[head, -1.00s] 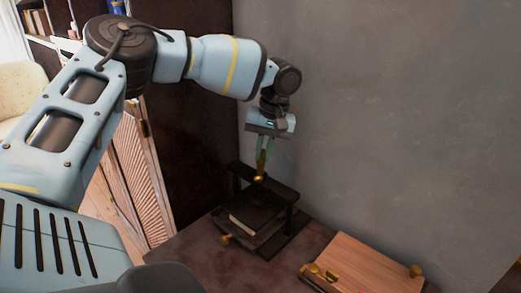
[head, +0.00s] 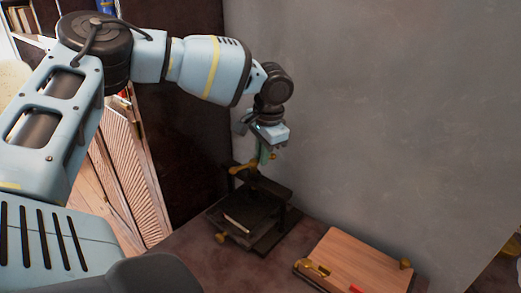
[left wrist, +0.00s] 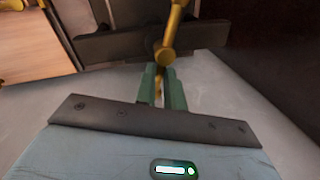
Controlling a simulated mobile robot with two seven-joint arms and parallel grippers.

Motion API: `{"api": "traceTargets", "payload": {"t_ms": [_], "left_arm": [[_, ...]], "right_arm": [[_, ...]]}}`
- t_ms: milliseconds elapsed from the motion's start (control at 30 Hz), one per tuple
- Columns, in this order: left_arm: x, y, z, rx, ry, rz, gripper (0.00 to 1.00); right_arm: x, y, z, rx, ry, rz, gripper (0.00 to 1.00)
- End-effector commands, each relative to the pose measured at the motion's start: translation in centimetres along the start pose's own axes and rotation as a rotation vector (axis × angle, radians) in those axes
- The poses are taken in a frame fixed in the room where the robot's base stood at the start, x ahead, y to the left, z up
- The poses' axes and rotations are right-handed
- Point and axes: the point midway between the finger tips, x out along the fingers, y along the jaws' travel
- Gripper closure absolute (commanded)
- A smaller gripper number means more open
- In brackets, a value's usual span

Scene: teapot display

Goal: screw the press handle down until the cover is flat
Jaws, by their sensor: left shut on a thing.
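The black press (head: 275,237) stands on the dark table against the grey wall. Its brass handle (head: 240,170) is a bar across the top of the press. My left gripper (head: 264,160) points down above the press. In the left wrist view its green fingers (left wrist: 161,82) are closed on the brass handle (left wrist: 172,32), beside its round knob end. A dark book with a pale page edge (head: 237,225) lies in the press under the dark plate. How flat its cover is cannot be told. My right gripper is not in view.
A wooden board (head: 355,260) with brass fittings lies on the table to the right of the press, with a small red thing (head: 356,289) at its front. The grey wall (head: 390,120) rises close behind the press. A louvred panel (head: 130,180) stands at the left.

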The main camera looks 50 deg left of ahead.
Motion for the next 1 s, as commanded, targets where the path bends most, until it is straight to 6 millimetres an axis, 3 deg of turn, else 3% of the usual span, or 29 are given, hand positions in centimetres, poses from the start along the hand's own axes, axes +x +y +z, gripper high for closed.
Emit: {"api": "traceTargets", "payload": {"t_ms": [1000], "left_arm": [[-0.4, 1.5, 1.4, 0.943, 0.189, 0.000, 1.00]], "right_arm": [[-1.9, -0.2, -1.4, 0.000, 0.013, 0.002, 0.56]]}}
